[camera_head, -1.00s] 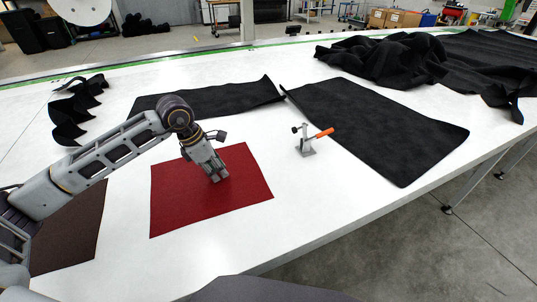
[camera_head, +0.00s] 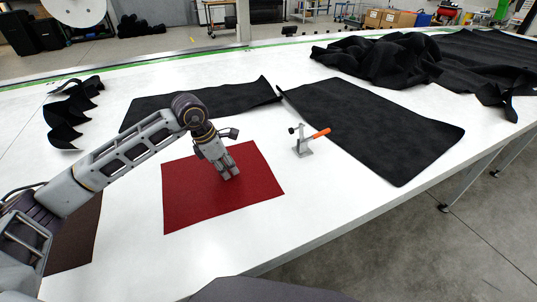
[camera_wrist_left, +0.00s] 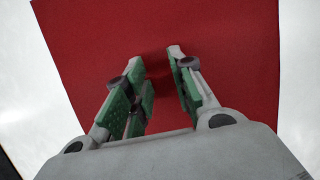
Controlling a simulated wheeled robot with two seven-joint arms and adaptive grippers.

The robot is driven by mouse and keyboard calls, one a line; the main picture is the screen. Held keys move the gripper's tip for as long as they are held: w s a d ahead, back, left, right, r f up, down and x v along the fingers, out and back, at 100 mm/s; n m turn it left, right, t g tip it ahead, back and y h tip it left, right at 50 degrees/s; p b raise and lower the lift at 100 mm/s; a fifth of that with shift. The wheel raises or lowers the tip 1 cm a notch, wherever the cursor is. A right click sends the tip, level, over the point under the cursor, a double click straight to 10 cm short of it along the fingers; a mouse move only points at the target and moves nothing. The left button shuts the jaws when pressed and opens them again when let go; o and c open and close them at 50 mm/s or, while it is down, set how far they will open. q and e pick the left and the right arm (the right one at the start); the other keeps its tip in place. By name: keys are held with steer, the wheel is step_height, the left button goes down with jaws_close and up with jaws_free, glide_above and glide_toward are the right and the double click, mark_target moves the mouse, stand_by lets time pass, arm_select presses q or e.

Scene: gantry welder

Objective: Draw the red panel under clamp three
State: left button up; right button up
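The red panel (camera_head: 195,200) lies flat on the white table in the head view. It also fills much of the left wrist view (camera_wrist_left: 235,50). My left gripper (camera_head: 231,174) points down onto the panel, right of its middle. In the left wrist view its fingertips (camera_wrist_left: 155,58) are apart, with red panel showing between them; they look to be at the panel's surface, though exact contact is hard to see. One clamp with an orange handle (camera_head: 319,134) stands on a small grey base to the right of the panel, apart from it. My right gripper is not in view.
A large black panel (camera_head: 375,130) lies just right of the clamp, and another black piece (camera_head: 200,103) lies behind the red panel. A brown panel (camera_head: 75,235) lies at the left. Crumpled black fabric (camera_head: 380,58) is at the back right. White table (camera_head: 265,222) is bare in front.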

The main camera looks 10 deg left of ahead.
mark_target(257, 166)
arm_select(q)
steer(key=shift+w+d, duration=0.8)
steer(key=shift+d, duration=0.4)
steer(key=shift+w+d, duration=0.85)
steer(key=shift+d, duration=0.35)
steer(key=shift+w+d, duration=0.8)
steer(key=shift+d, duration=0.4)
step_height(257, 166, up, 7)
steer(key=p, duration=0.3)
